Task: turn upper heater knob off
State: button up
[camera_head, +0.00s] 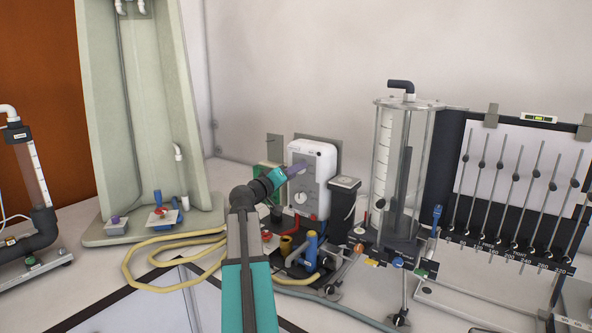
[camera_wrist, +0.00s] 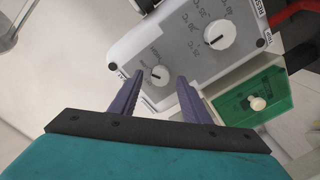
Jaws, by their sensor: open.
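The white heater box (camera_head: 325,163) stands upright on the bench at the back wall. In the wrist view its grey face (camera_wrist: 178,50) carries a small white knob (camera_wrist: 161,71) and a larger white knob (camera_wrist: 219,36), both with a dark pointer mark and printed labels. The larger knob (camera_head: 300,197) shows low on the box in the head view. The smaller, upper knob is hidden there behind my gripper (camera_head: 294,169). My gripper's purple fingers (camera_wrist: 160,80) are open, one on each side of the small knob. I cannot tell whether they touch it.
A green box (camera_wrist: 262,100) with a pale knob sits beside the heater. A glass cylinder (camera_head: 402,170) and a manometer board (camera_head: 520,185) stand farther right. A yellow hose (camera_head: 150,285) lies at left.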

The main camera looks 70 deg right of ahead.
jog(key=shift+s+d, duration=0.1)
jog(key=shift+d, duration=0.3)
jog(key=c, duration=1)
jog(key=shift+c, duration=0.2)
jog(key=shift+n, duration=0.4)
jog(key=shift+f+n, duration=0.1)
jog(key=shift+n, duration=5.5)
